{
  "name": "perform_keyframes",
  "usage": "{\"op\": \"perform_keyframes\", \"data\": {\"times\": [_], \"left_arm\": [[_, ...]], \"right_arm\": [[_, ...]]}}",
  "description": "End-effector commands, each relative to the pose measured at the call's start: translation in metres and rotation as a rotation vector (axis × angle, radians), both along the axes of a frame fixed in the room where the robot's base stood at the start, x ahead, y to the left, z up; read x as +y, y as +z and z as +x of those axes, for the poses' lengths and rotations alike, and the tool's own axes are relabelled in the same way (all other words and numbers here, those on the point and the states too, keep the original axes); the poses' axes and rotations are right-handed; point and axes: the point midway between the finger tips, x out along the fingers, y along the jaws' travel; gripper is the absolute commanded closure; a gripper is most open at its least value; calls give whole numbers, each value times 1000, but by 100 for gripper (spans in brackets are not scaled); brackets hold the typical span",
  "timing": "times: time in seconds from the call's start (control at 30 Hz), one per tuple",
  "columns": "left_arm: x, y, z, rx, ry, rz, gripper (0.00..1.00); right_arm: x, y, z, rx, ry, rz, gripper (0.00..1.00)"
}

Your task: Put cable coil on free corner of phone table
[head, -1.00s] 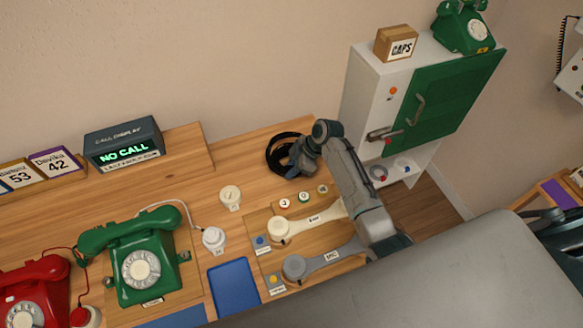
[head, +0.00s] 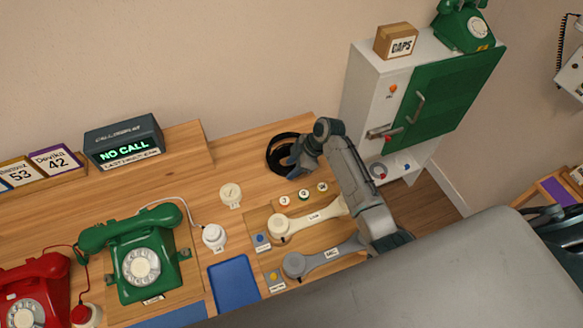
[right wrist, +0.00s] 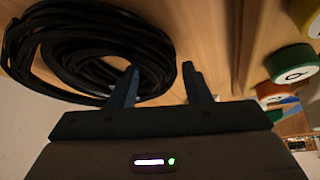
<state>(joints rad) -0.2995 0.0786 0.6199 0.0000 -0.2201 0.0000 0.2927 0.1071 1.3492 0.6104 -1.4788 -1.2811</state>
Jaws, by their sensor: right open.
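The black cable coil (head: 279,154) lies flat on the wooden phone table (head: 245,150), near its back right corner. It also shows large in the right wrist view (right wrist: 75,45). My right gripper (head: 297,168) is at the coil's right side. In the right wrist view my right gripper (right wrist: 160,84) is open; its left finger overlaps the coil's near right edge in the picture and its right finger stands over bare wood. I cannot tell whether a finger touches the coil. My left gripper is not in view.
A green phone (head: 142,260) and blue tray (head: 233,283) are left. A white cabinet (head: 365,100) stands beyond the table's right end.

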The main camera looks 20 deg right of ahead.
Motion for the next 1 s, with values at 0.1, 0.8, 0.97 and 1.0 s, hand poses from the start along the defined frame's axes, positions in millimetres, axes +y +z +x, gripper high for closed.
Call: {"op": "perform_keyframes", "data": {"times": [0.1,0.8,0.97,1.0], "left_arm": [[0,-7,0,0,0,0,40],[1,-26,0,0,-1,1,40],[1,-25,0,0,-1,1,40],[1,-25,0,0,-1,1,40]], "right_arm": [[-12,16,-4,-5,1,-5,57],[-54,95,-19,1,1,-2,57],[-53,95,-19,1,1,-1,57],[-53,95,-19,1,1,-1,57]]}}
